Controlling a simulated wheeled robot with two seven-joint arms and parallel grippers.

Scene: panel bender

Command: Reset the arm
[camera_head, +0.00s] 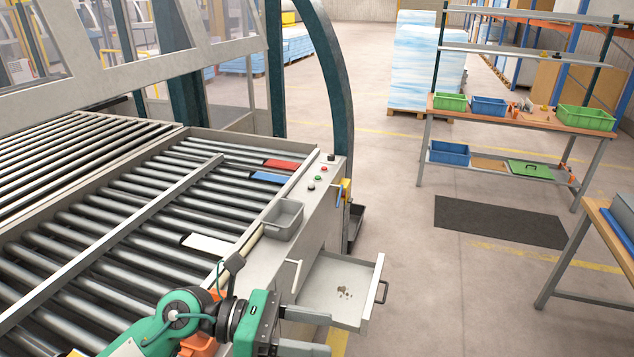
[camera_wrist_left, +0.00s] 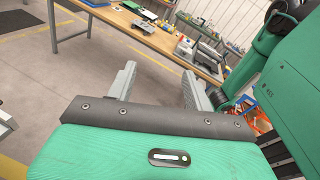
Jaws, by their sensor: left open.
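My left arm comes in from the bottom left of the head view. Its green and grey left gripper (camera_head: 305,331) is at the bottom, in front of the open drawer of the machine. In the left wrist view the two grey fingers of the left gripper (camera_wrist_left: 157,92) stand wide apart with nothing between them. The open drawer (camera_head: 325,285) holds a few small brown bits. My right gripper does not show in the head view. A green arm part (camera_wrist_left: 285,85) fills the right side of the left wrist view.
The roller conveyor (camera_head: 120,210) lies left, with a red piece (camera_head: 282,164), a blue piece (camera_head: 267,177) and a white piece (camera_head: 208,244) on it. A grey bin (camera_head: 284,222) sits on the machine's ledge. A workbench (camera_head: 520,118) with bins stands back right.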

